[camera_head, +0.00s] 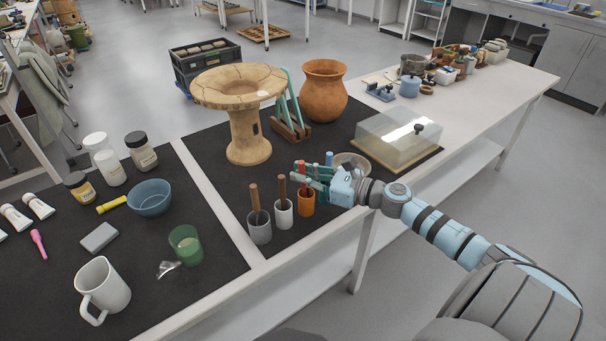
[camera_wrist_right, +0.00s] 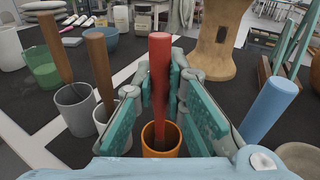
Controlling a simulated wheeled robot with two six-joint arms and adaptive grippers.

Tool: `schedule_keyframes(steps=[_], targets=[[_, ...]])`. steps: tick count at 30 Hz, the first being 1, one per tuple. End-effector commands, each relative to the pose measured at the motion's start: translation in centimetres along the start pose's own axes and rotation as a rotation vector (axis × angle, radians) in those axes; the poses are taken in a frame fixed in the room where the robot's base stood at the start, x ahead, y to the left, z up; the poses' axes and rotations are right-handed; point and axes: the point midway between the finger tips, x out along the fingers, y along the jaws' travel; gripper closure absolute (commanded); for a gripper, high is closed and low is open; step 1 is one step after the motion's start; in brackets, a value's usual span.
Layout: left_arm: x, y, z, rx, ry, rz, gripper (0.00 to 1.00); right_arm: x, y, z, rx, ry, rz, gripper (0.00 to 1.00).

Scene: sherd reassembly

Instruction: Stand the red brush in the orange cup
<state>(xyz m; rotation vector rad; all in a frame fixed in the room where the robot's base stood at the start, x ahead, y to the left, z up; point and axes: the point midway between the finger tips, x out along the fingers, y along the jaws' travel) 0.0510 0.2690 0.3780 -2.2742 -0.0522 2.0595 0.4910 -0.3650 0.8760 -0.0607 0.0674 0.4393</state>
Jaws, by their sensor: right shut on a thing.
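The red brush (camera_wrist_right: 160,75) stands nearly upright between the fingers of my right gripper (camera_head: 312,178), which is shut on its handle. In the wrist view the gripper (camera_wrist_right: 162,92) has one pad on each side of the handle. The brush's lower end goes down into the mouth of the orange cup (camera_wrist_right: 160,148). Whether it touches the cup's bottom is hidden. In the head view the orange cup (camera_head: 306,206) stands on the dark mat just below the gripper, and the red handle top (camera_head: 301,165) shows above the fingers. My left gripper is not in view.
A white cup (camera_head: 284,216) and a grey cup (camera_head: 260,229), each with a brown-handled tool, stand left of the orange cup. A blue handle (camera_head: 329,158) and a shallow bowl (camera_head: 355,162) are close to the gripper.

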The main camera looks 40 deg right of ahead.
Motion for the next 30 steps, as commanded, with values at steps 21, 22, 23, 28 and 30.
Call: schedule_keyframes(steps=[21, 22, 23, 28, 30], targets=[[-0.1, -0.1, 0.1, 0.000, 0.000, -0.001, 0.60, -0.4, 0.0, 0.1, -0.001, 0.001, 0.001, 0.65], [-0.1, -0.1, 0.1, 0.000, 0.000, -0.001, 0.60, -0.6, 0.0, 0.1, -0.001, 0.001, 0.002, 0.65], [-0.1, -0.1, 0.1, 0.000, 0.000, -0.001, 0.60, -0.9, 0.0, 0.0, -0.002, 0.001, 0.002, 0.65], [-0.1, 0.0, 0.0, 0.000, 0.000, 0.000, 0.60, -3.3, 0.1, 0.0, -0.001, 0.005, 0.005, 0.65], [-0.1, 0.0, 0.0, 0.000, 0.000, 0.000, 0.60, -4.4, 0.1, -0.1, -0.002, 0.006, 0.007, 0.65]])
